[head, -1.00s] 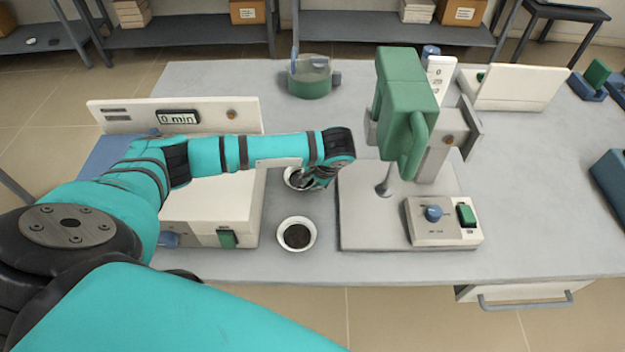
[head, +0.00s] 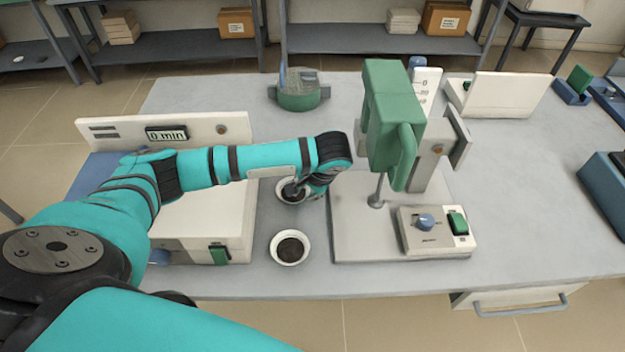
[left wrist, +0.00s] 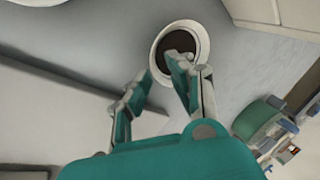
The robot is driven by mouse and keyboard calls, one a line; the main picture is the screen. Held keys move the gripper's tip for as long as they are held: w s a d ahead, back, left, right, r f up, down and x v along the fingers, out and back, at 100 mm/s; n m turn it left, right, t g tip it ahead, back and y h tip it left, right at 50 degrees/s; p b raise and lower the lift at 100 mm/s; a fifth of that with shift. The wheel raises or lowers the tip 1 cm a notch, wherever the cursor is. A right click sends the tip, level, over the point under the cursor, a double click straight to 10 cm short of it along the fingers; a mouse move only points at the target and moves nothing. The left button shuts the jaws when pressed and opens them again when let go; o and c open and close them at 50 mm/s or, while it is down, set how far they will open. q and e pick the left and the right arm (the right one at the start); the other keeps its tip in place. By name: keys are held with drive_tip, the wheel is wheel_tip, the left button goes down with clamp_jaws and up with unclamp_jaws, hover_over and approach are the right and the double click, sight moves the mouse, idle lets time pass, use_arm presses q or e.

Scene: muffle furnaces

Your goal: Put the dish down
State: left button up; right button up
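The dish, a small white bowl with dark contents (head: 281,196), appears to rest upright on the grey bench between the white box-shaped unit and the stand. In the left wrist view the dish (left wrist: 203,40) is at the top. My left gripper (head: 299,188) is at its right side, and it also shows in the left wrist view (left wrist: 157,68). Its fingertips are apart, one over the dish's inside and one outside the rim, with a gap between them. A second similar dish (head: 290,249) stands nearer the front edge. My right gripper is not in view.
The white unit with a "0 min" display (head: 205,210) is left of the dishes. A green-headed stand (head: 395,110) with a grey base and control box (head: 436,232) is close on the right. A green round container (head: 298,92) is behind.

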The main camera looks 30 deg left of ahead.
use_arm(q)
drive_tip(key=v, duration=0.8)
drive_tip(key=shift+d+r, duration=0.15)
drive_tip(key=shift+r, duration=0.15)
drive_tip(key=shift+s, duration=0.1)
